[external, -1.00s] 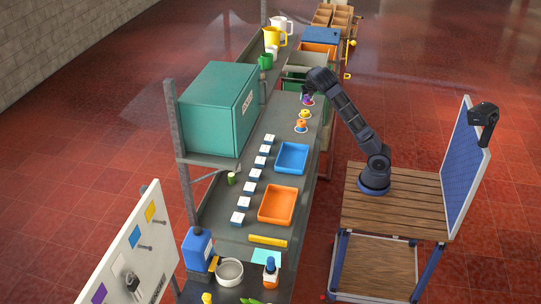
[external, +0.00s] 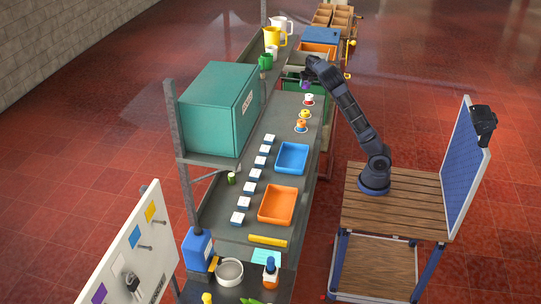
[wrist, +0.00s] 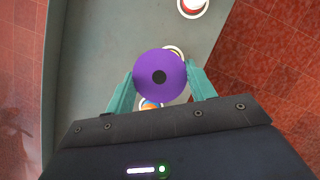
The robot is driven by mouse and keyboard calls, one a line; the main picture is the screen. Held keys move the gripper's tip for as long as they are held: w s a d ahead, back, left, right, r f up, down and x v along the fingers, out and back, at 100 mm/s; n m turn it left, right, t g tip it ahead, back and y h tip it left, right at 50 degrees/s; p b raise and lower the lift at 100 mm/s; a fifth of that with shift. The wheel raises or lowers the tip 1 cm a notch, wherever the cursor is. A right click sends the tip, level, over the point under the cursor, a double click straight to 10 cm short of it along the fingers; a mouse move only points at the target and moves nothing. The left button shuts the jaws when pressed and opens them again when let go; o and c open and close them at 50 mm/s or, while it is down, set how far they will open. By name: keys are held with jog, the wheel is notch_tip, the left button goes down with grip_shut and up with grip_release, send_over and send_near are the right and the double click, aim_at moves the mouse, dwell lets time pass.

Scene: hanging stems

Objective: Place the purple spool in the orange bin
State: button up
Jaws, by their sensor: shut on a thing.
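The purple spool (wrist: 147,76) is between the two teal fingers of my gripper (wrist: 160,88) in the wrist view, and they are shut on it. In the external view the purple spool (external: 306,84) hangs below my gripper (external: 308,76), raised above the far part of the grey bench. The orange bin (external: 277,206) is an open shallow tray on the nearer part of the bench. Its inside looks empty.
A blue bin (external: 291,158) sits just beyond the orange one. A red-and-white spool (external: 309,99), a yellow spool (external: 305,114) and an orange spool (external: 301,126) stand in a row on the bench. Several white-topped blocks (external: 255,174) line the left side, near a teal cabinet (external: 219,110).

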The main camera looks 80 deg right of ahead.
jog(key=w+a+n, duration=0.1)
jog(key=w+a, duration=0.3)
jog(key=a, duration=0.3)
jog(key=w+a+f+n+y, duration=0.1)
jog(key=w+a, duration=0.2)
jog(key=a, duration=0.5)
jog(key=w+a+n, duration=0.2)
jog(key=w+a, duration=0.2)
jog(key=a, duration=0.3)
jog(key=w+a+f+n+t+y, duration=0.1)
jog(key=a+n, duration=0.1)
jog(key=a, duration=1)
jog(key=w+a+f+n+t, duration=0.1)
jog(key=w+a+n, duration=0.1)
jog(key=a, duration=1.1)
jog(key=n+g+y, duration=0.1)
jog(key=n+y, duration=0.3)
jog(key=n, duration=0.6)
send_over(277, 208)
jog(key=s+d, duration=0.1)
notch_tip(277, 208, down, 19)
jog(key=shift+d+f, duration=0.1)
jog(key=shift+f, duration=0.1)
jog(key=shift+f, duration=0.15)
jog(key=o, duration=1)
